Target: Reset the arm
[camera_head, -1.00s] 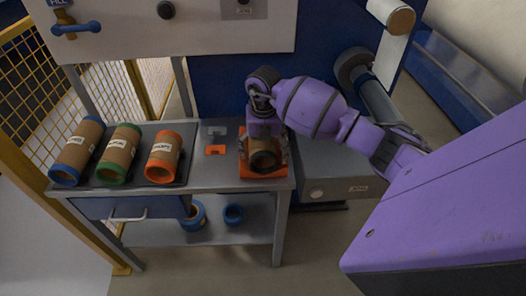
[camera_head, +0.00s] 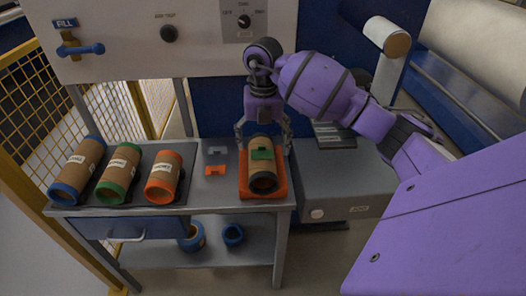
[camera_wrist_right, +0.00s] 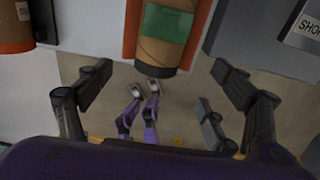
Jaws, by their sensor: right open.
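My right gripper (camera_head: 264,137) is open, with its fingers spread around the far end of a brown cardboard roll (camera_head: 263,171). The roll has dark end rings and a green label, and lies in an orange cradle (camera_head: 279,190) at the table's right end. In the right wrist view the roll (camera_wrist_right: 164,50) is at the top middle, its end beyond the open fingers of the right gripper (camera_wrist_right: 157,95); nothing is held between them. My left arm and gripper are not in view in the head view.
Rolls with blue (camera_head: 80,168), green (camera_head: 119,171) and orange (camera_head: 162,178) ends lie on a dark tray to the left. A control panel (camera_head: 200,45) stands behind; a grey box (camera_head: 345,185) is to the right.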

